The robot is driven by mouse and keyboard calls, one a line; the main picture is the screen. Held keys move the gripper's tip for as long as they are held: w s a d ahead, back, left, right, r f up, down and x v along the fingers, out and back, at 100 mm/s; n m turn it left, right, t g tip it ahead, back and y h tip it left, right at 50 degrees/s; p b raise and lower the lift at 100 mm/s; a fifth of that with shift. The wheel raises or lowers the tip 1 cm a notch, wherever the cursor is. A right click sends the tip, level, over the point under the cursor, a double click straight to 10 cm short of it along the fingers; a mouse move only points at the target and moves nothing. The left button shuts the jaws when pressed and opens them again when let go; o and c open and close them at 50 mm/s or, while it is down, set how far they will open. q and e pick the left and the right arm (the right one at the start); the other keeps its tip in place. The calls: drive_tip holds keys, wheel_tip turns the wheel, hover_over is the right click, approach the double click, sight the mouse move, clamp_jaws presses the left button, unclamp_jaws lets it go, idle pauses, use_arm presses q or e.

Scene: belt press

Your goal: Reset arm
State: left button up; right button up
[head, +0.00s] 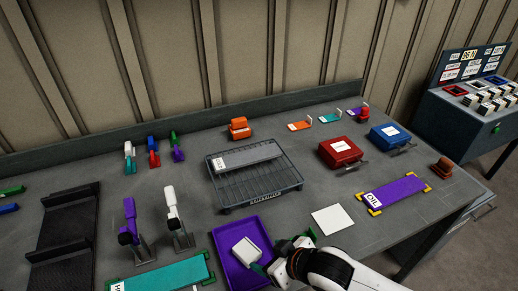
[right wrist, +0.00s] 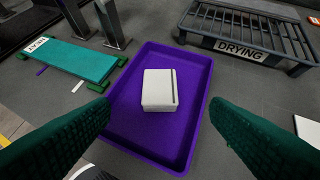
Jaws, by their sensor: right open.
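My right gripper (head: 284,252) is open above the purple tray (head: 231,238) at the bottom middle of the head view. In the right wrist view its two green fingers stand wide apart, with nothing between the pads. A white block (right wrist: 159,90) with a dark line along one side lies in the purple tray (right wrist: 126,137), below and beyond the fingertips; in the head view the block (head: 245,251) sits left of the gripper. My right arm reaches in from the bottom right. My left gripper is not in view.
The drying rack (head: 252,186) stands behind the tray. A teal heat plate (head: 165,274) and two upright clamps with purple and white handles (head: 170,198) are to the left. A white square (head: 332,219) and purple oil mat (head: 393,196) lie to the right.

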drive_tip(key=s+d+f+m+g+h, duration=0.35)
drive_tip(key=s+d+m+h, duration=0.2)
drive_tip(key=s+d, duration=0.95)
wheel_tip(320, 180, down, 29)
drive_tip(key=s+g+b, duration=0.1)
drive_tip(key=s+b, duration=0.1)
drive_tip(key=s+d+f+g+b, duration=0.1)
drive_tip(key=s+d+f, duration=0.2)
drive_tip(key=s+f, duration=1.3)
drive_tip(key=shift+f, duration=0.5)
